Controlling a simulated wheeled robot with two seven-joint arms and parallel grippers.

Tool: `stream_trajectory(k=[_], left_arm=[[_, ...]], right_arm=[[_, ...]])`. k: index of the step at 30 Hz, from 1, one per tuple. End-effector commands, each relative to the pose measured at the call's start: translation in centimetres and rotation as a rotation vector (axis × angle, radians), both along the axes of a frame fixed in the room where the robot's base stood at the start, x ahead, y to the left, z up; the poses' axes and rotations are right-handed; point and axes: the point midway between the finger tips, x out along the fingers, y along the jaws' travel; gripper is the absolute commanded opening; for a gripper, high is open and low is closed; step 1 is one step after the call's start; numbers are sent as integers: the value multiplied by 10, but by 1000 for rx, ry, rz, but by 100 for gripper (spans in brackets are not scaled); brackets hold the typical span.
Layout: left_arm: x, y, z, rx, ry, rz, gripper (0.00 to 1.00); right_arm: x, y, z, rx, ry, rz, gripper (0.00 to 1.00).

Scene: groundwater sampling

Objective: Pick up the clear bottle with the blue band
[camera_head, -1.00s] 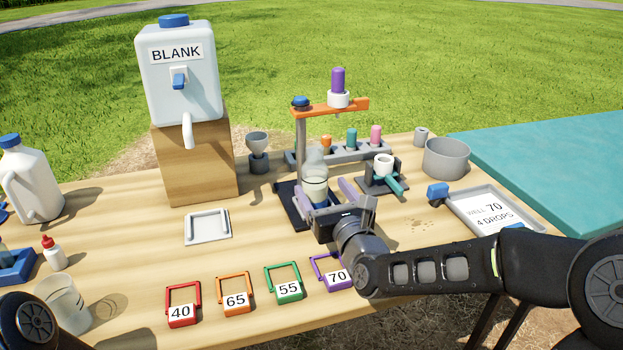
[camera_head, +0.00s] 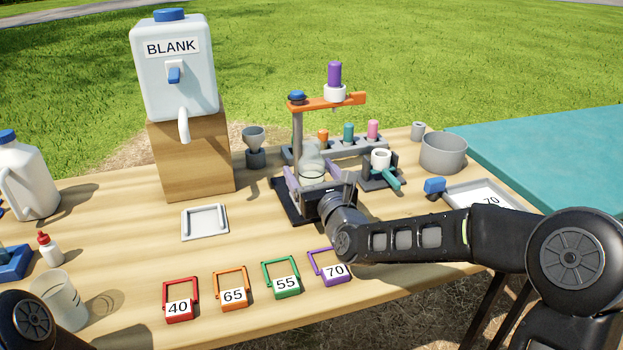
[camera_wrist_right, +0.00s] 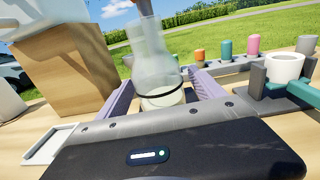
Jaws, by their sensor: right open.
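The clear bottle (camera_head: 311,160) stands upright on the dark base of the orange-armed stand. In the right wrist view the bottle (camera_wrist_right: 156,68) has a narrow neck, a dark band low on its body, whose blue I cannot make out, and pale contents at the bottom. My right gripper (camera_head: 311,177) is open, with its purple fingers on either side of the bottle's lower part. In the wrist view gaps show beside the glass, and I cannot tell whether either finger touches it. My left gripper is out of view.
The stand's orange arm (camera_head: 328,101) reaches over the bottle, with a purple-topped piece on it. A rack (camera_head: 360,149) with coloured caps is behind. A grey holder with a teal handle (camera_head: 387,176) is close on the right. Numbered frames lie in front.

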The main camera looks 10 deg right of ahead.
Motion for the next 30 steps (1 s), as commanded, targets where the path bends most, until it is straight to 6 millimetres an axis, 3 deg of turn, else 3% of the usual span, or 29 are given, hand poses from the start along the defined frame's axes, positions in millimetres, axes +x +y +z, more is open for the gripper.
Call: stream_trajectory(k=[6,23,30], left_arm=[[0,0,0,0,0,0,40],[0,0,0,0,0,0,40],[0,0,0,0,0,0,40]], right_arm=[[20,2,0,1,0,0,78],[20,2,0,0,0,0,78],[20,2,0,0,0,0,59]])
